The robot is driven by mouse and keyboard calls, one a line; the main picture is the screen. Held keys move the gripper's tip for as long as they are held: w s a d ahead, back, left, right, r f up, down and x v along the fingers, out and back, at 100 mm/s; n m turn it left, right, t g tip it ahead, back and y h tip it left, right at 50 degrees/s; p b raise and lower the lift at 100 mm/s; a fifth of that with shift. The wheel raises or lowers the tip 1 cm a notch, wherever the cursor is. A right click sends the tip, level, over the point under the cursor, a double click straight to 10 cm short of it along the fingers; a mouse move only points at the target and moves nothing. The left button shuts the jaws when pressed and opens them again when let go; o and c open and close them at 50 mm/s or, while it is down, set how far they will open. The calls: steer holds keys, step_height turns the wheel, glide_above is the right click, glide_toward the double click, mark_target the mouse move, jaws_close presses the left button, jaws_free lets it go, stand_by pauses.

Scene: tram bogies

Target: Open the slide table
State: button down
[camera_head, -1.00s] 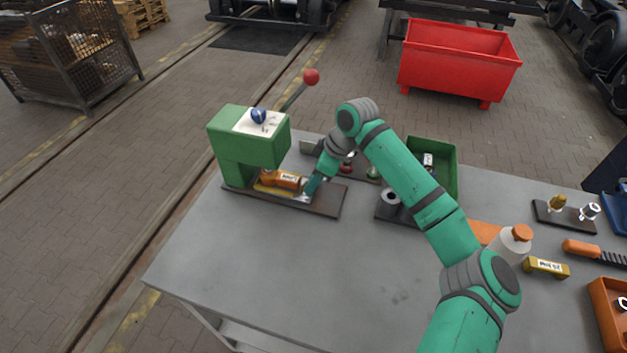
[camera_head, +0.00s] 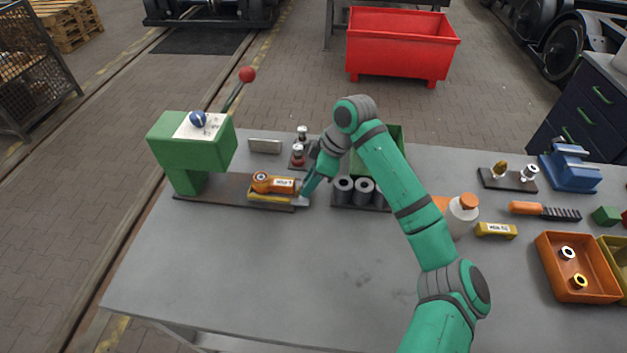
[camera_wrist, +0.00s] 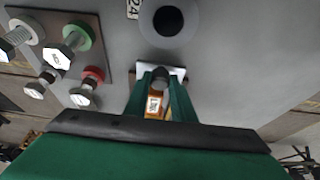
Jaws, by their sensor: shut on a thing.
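The green press (camera_head: 190,150) stands at the table's left end, with a dark base (camera_head: 215,192) running right from it. The slide table (camera_head: 270,199), a thin yellow and pale plate, lies on this base, out to the right of the press head. An orange labelled part (camera_head: 273,183) lies on it. My gripper (camera_head: 304,192) is at the slide's right end. In the wrist view, my gripper (camera_wrist: 161,80) is shut on a dark round knob (camera_wrist: 160,74) at the slide's pale end. The fingers partly hide the knob and the orange part.
Grey rollers (camera_head: 362,190) stand just right of my gripper, before a green bin (camera_head: 390,140). Bolts on a plate (camera_head: 300,158) stand behind it. A white bottle (camera_head: 460,215) and an orange tray (camera_head: 565,270) are further right. The front of the table is clear.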

steer(key=shift+d, duration=0.3)
steer(key=c, duration=1.5)
jaws_free()
steer(key=shift+r, duration=0.1)
steer(key=v, duration=1)
steer(key=shift+d+r, duration=0.1)
steer(key=shift+r, duration=0.2)
